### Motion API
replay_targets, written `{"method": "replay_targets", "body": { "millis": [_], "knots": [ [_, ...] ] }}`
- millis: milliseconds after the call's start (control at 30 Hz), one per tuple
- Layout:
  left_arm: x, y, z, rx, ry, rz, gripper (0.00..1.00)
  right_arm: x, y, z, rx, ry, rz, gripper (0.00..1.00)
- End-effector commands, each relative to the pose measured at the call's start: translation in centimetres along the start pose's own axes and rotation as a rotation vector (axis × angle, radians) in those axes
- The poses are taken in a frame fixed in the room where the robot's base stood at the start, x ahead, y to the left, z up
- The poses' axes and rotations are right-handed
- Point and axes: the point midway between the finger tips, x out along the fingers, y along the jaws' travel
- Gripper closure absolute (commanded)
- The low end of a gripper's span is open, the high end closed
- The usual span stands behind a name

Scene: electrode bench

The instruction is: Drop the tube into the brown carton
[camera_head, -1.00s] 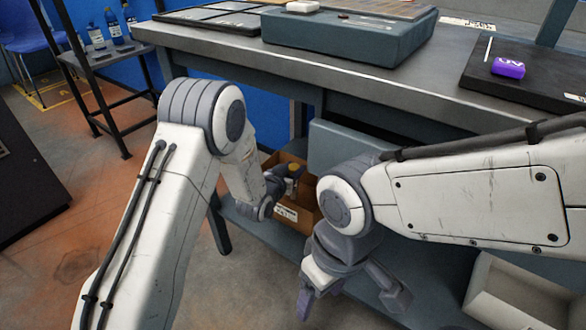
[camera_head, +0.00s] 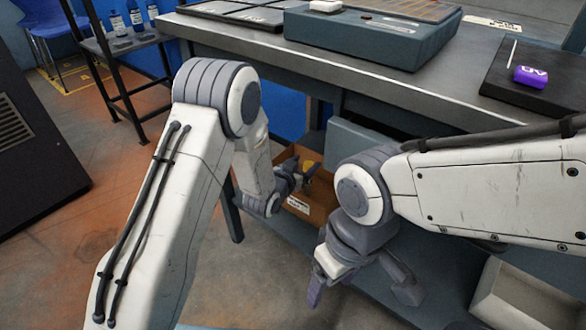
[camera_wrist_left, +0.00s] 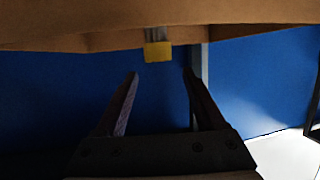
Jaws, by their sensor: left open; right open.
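The brown carton (camera_head: 312,208) stands open on the bench's lower shelf, with a white label on its front. My left gripper (camera_head: 306,179) is over it, open. The tube's yellow cap (camera_head: 308,166) shows at the gripper, inside the carton's outline. In the left wrist view the cap (camera_wrist_left: 158,51) and a short grey length of tube show against the brown carton edge (camera_wrist_left: 90,42). The cap is beyond the tips of my open left fingers (camera_wrist_left: 160,75), apart from them; the rest of the tube is hidden. My right gripper (camera_head: 358,285) is open and empty, lower right of the carton.
The bench top (camera_head: 420,105) overhangs the carton and holds a grey-blue case (camera_head: 370,40) and a purple object (camera_head: 530,76). A pale open bin (camera_head: 520,300) is at the lower right. A black stand with bottles (camera_head: 130,45) is at the back left. Floor is clear at left.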

Motion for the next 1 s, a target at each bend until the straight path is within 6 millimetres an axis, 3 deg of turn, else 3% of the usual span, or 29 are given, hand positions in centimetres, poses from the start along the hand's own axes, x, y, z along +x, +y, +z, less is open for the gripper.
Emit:
{"method": "replay_targets", "body": {
  "millis": [100,300,567,767,867,1000],
  "knots": [
    [-3.1,0.0,-0.4,-0.002,-0.004,-0.001,0.29,-1.6,-0.1,-0.1,0.000,0.000,0.000,0.29],
    [-7.0,0.0,-0.2,-0.001,-0.002,0.000,0.29,-2.8,-0.2,-0.1,0.000,0.000,0.000,0.29],
    [-9.1,0.2,-0.3,0.003,-0.011,0.003,0.29,-3.3,-0.2,-0.2,0.000,0.000,0.000,0.29],
    [-10.0,2.6,-1.4,0.041,-0.182,0.026,0.29,-3.3,-0.2,-0.2,0.000,0.000,0.000,0.29],
    [-11.9,4.3,-1.9,0.061,-0.328,0.040,0.29,-3.3,-0.2,-0.2,0.000,0.000,0.000,0.29],
    [-16.4,6.8,-2.3,0.078,-0.542,0.059,0.29,-3.2,-0.2,-0.2,0.000,0.000,0.000,0.29]
  ]
}}
